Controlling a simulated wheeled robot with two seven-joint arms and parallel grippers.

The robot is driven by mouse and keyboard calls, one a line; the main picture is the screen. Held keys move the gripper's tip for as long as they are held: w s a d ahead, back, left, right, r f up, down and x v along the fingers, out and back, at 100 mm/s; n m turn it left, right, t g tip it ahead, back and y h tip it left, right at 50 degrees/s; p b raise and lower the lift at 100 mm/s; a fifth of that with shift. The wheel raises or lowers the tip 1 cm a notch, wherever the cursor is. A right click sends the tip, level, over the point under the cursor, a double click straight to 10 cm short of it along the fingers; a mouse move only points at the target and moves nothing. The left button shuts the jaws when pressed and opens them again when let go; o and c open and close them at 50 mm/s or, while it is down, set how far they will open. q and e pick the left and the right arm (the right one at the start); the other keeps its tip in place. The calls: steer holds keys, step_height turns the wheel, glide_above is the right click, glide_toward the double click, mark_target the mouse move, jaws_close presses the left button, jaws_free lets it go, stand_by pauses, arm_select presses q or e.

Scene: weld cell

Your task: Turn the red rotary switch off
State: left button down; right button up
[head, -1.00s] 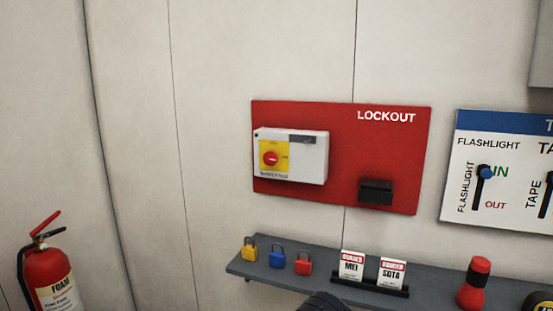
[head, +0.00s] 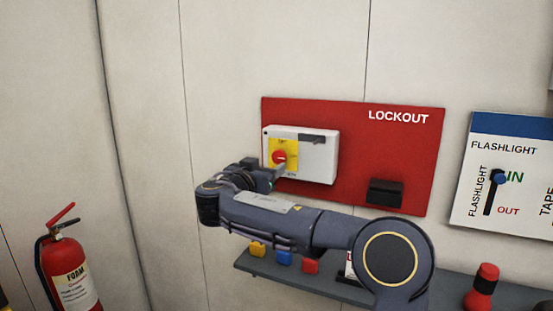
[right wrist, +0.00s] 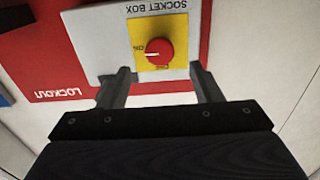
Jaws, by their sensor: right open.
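The red rotary switch (head: 279,157) sits on a yellow plate (head: 293,148) on the white socket box (head: 318,158), which is mounted on the red LOCKOUT board (head: 350,185). The switch (right wrist: 159,51) also shows upside down in the right wrist view, with a small white mark at its left side. My right gripper (right wrist: 160,85) is open. Its two fingers stand apart, just short of the switch, one toward each side of the yellow plate, with nothing between them. In the head view the right gripper (head: 272,175) is just below the switch. My left gripper is not in view.
A grey shelf (head: 450,287) below the board holds yellow (head: 257,249), blue (head: 283,257) and red (head: 310,265) padlocks, partly behind my right arm. A black holder (head: 384,192) is on the board. A fire extinguisher (head: 72,273) stands at lower left.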

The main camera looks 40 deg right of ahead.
mark_target(278, 159)
steer(key=p+x, duration=0.2)
steer(key=x, duration=0.3)
steer(key=shift+d+r, duration=0.1)
steer(key=shift+d, duration=0.15)
steer(key=shift+w+d+p, duration=0.35)
steer(key=shift+w+d, duration=0.05)
steer(key=shift+d, duration=0.25)
